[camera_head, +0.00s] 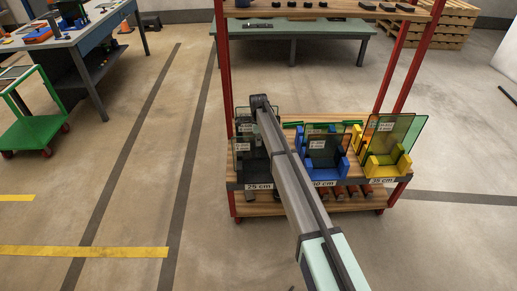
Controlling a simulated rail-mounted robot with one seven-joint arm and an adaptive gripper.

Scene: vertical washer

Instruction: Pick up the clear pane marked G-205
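Panes with small white labels stand upright in holders on a wooden shelf. The label print is too small to read, so I cannot tell which pane is G-205. The left holder, marked 25 cm, is dark and holds clear-looking grey panes (243,147). The blue holder (318,170) in the middle holds panes with green and orange tints. The yellow holder (385,165), marked 35 cm, holds green and amber panes (392,130). The dark end of my arm, with my gripper (262,103), is over the back of the left holder; its fingers cannot be made out.
The shelf (260,208) has red uprights and an upper board (300,12) with dark items. My arm crosses in front, hiding part of the left and middle holders. A green table (345,28) stands behind. A green cart (30,132) and workbench (75,45) are left. Floor between is clear.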

